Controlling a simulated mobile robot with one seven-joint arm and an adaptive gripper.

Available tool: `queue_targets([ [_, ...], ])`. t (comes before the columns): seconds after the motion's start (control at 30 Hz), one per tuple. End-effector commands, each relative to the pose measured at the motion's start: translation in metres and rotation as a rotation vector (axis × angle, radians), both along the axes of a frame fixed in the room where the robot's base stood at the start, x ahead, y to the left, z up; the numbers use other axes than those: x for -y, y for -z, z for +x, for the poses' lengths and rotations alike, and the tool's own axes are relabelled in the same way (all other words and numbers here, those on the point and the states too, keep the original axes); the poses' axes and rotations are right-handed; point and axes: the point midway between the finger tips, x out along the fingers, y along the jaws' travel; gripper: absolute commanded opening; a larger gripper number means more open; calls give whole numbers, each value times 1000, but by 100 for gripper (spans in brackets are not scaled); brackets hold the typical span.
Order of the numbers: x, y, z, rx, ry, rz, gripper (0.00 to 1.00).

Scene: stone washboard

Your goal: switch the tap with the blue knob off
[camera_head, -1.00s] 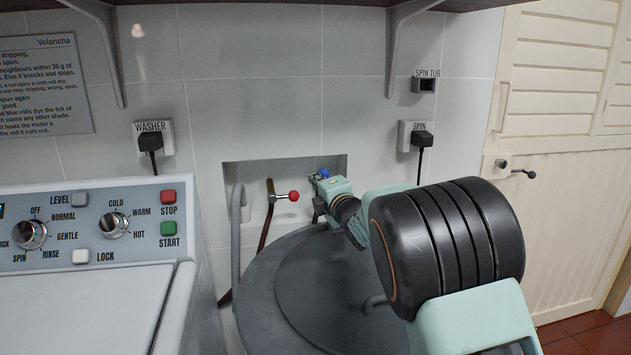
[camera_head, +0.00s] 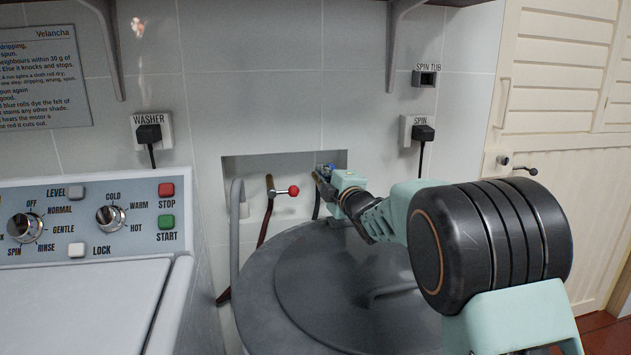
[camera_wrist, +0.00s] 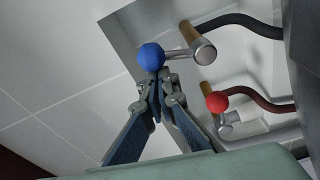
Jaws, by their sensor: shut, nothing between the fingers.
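The tap with the blue knob (camera_wrist: 151,56) shows in the wrist view, its knob on the end of a short metal lever that runs right to the tap body (camera_wrist: 202,50). In the head view the blue knob (camera_head: 331,168) is mostly hidden behind my gripper (camera_head: 318,177) in the wall recess. My gripper (camera_wrist: 158,85) is shut and empty in the wrist view. Its fingertips lie just below the blue knob in the picture; I cannot tell whether they touch it.
A second tap with a red knob (camera_head: 293,190) sits left of my gripper in the recess (camera_head: 238,160). It also shows in the wrist view (camera_wrist: 217,102). Below is the round grey tub lid (camera_head: 300,270); the washer (camera_head: 90,300) stands at left.

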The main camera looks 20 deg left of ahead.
Motion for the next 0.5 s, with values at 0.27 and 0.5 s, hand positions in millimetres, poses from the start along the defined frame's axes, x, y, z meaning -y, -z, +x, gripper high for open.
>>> queue_targets([
  [0.27,15,4,9,-137,3,226,0],
  [0.5,26,7,16,-244,3,401,0],
])
